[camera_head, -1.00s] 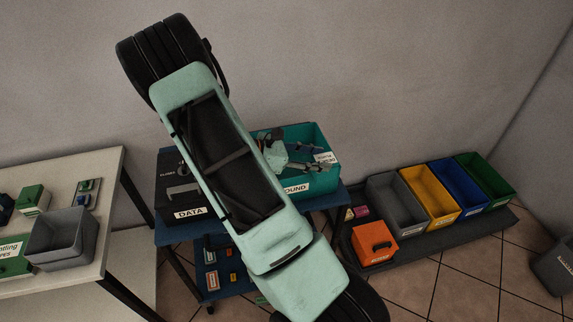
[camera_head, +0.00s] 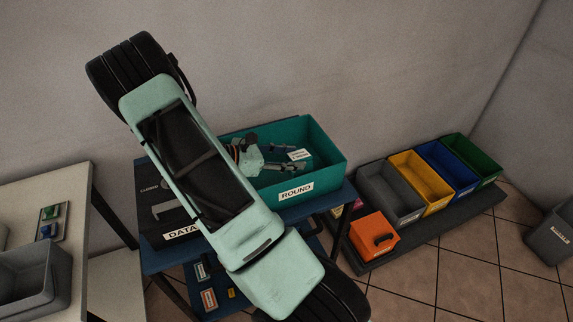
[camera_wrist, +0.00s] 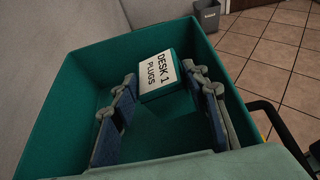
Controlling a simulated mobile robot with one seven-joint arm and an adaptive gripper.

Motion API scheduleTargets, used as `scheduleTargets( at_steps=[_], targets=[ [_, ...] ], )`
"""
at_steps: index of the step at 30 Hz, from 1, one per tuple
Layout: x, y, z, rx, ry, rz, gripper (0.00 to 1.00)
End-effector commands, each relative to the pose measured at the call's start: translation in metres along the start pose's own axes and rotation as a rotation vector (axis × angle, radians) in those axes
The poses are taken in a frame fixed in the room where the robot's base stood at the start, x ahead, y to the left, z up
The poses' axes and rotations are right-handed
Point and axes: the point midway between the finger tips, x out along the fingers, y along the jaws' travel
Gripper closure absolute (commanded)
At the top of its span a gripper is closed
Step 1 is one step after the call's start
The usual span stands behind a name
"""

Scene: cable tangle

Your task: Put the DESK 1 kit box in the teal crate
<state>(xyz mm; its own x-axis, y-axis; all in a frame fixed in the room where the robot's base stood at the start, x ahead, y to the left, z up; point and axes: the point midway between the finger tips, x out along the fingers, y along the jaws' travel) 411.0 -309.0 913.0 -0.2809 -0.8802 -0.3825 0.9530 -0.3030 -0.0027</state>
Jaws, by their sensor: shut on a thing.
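The DESK 1 kit box (camera_wrist: 158,72) is a small teal box with a white label reading DESK 1 PLUGS. In the wrist view it sits between the two fingers of my gripper (camera_wrist: 160,84), which is shut on it. Both are within the walls of the teal crate (camera_wrist: 85,75). In the head view the crate (camera_head: 325,188) carries a ROUND label and stands on a blue table. My gripper (camera_head: 277,166) reaches into it there, and the box's white label (camera_head: 299,155) shows inside. I cannot tell whether the box touches the crate floor.
Grey, yellow, blue and green bins (camera_head: 470,157) line a low shelf at right, with an orange box (camera_head: 374,232) in front. A pale table (camera_head: 50,185) is at far left.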

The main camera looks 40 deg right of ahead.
Motion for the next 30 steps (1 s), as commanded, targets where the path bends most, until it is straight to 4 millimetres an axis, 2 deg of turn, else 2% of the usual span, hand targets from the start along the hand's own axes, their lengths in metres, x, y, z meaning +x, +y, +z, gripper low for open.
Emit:
scheduleTargets(
  at_steps=[1, 3, 12, 27, 28, 30],
  targets=[
    [0.006, -0.001, -0.012, -0.001, -0.001, -0.001, 0.99],
    [0.009, -0.001, -0.017, -0.002, -0.001, -0.001, 0.99],
    [0.009, 0.000, -0.016, -0.001, -0.002, 0.000, 0.99],
    [0.013, 0.000, -0.027, -0.001, -0.002, 0.001, 0.99],
    [0.013, 0.000, -0.027, -0.001, -0.002, 0.001, 0.56],
    [0.013, 0.000, -0.027, -0.001, -0.002, 0.001, 0.48]
  ],
)
